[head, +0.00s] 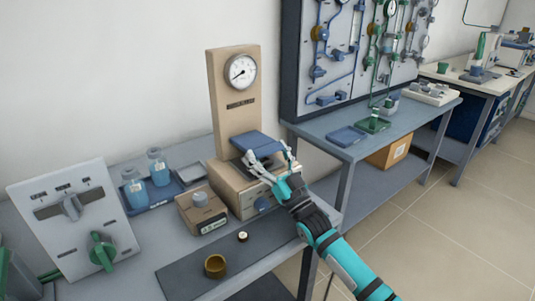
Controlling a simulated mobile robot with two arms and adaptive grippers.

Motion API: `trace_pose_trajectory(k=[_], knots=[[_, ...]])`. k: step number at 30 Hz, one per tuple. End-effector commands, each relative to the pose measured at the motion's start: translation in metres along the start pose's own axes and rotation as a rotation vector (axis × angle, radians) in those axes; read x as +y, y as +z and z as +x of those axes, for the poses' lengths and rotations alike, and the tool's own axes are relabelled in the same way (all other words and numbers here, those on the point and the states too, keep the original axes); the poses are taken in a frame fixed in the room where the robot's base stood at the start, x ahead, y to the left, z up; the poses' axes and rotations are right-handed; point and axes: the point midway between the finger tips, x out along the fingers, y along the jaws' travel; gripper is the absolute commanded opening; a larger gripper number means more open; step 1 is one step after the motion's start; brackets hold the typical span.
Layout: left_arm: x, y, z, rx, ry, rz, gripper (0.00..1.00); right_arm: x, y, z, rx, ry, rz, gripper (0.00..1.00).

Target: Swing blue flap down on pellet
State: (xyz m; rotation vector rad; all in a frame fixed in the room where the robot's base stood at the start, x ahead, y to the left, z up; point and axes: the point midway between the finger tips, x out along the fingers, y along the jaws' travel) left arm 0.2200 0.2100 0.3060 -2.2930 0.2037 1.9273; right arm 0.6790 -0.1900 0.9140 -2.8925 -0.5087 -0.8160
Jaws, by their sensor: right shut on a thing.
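The blue flap (256,141) sits on the beige gauge device (233,87), in front of its tall column. It stands out above the lower box of the device and looks slightly tilted. My right gripper (270,162) is shut on the blue flap at its right front side. The pellet cannot be made out for sure; the place under the flap is largely hidden by the flap and my gripper. My left gripper is not in view.
A small beige box with a grey knob (200,198), a brass cup (215,266) and a small dark-and-white piece (242,237) are on the bench. Bottles stand in a blue tray (180,193) at left. A panel with a green knob (103,250) stands front left.

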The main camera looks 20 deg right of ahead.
Motion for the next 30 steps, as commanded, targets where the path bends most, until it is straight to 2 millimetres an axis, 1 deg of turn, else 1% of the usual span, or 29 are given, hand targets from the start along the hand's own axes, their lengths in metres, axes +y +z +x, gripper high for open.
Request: trace_pose_trajectory(k=[1, 4, 5, 6, 8, 16, 19, 21, 23, 30], knots=[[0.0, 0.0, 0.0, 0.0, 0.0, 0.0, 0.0, -0.001, 0.005, -0.002, -0.011, 0.0, 0.004, 0.27], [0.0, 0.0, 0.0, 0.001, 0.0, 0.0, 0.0, -0.001, 0.005, -0.002, -0.011, 0.0, 0.004, 0.27], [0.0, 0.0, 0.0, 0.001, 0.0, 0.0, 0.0, -0.001, 0.005, -0.002, -0.011, 0.0, 0.004, 0.88], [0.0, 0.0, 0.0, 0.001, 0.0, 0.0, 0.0, -0.001, 0.005, -0.002, -0.011, 0.0, 0.004, 0.93], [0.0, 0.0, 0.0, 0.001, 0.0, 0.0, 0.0, -0.001, 0.004, -0.002, -0.009, 0.0, 0.003, 1.0], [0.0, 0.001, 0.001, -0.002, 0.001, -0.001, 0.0, 0.0, 0.002, -0.001, -0.003, 0.0, 0.002, 1.0], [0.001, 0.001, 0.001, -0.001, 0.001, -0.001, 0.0, 0.0, 0.003, -0.007, -0.006, 0.0, 0.002, 1.0], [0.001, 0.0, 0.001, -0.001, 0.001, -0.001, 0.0, 0.0, 0.004, -0.017, -0.01, 0.001, 0.003, 1.0], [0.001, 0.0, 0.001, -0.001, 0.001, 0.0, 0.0, -0.001, -0.003, -0.026, -0.008, 0.0, 0.003, 1.0], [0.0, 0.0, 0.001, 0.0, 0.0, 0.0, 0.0, -0.001, -0.032, -0.073, -0.008, 0.0, 0.002, 1.0]])
